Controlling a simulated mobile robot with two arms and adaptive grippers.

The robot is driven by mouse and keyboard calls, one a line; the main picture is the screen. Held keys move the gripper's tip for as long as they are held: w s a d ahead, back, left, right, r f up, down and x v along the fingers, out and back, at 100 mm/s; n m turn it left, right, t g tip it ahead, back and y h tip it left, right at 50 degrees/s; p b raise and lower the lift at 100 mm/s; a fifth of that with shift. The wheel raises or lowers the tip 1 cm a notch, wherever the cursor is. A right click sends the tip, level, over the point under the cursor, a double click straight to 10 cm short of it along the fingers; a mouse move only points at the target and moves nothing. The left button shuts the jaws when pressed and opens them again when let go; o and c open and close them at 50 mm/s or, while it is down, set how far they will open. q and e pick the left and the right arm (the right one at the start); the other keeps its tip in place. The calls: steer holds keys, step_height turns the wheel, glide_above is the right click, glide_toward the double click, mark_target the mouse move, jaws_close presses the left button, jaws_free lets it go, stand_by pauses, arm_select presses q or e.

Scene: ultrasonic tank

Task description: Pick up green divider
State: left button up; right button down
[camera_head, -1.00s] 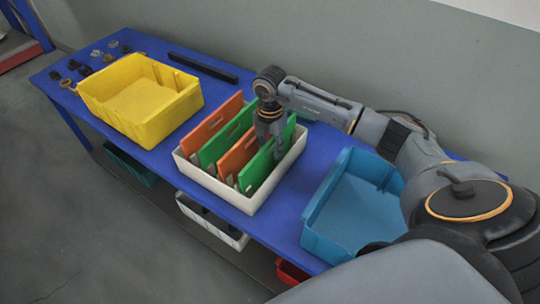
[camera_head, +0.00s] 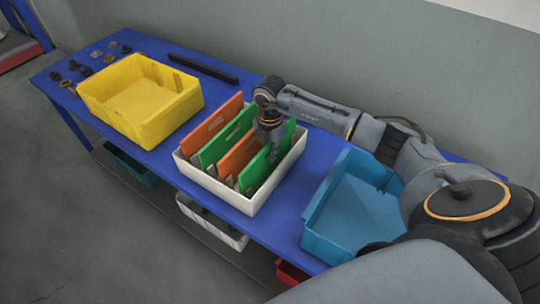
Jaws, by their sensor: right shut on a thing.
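Two green dividers stand upright in a white bin, alternating with two orange ones. The right-hand green divider (camera_head: 256,173) is at the right end of the row. My right gripper (camera_head: 272,151) is over its upper edge and shut on it; the fingers hide part of the divider. The other green divider (camera_head: 210,152) stands between the orange divider at the far left (camera_head: 199,136) and the second orange divider (camera_head: 233,161). The white bin (camera_head: 220,190) is on the blue table. My left gripper is not in view.
An empty yellow bin (camera_head: 150,125) stands to the left of the white bin and an empty blue bin (camera_head: 350,215) to the right. A dark bar (camera_head: 203,67) lies at the back. Several small parts lie at the table's far left. A wall runs behind the table.

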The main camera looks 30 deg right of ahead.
steer(key=shift+w+r, duration=0.1)
steer(key=shift+r, duration=0.35)
step_height(320, 180, up, 17)
steer(key=b, duration=0.2)
steer(key=shift+r, duration=0.1)
stand_by(0.9)
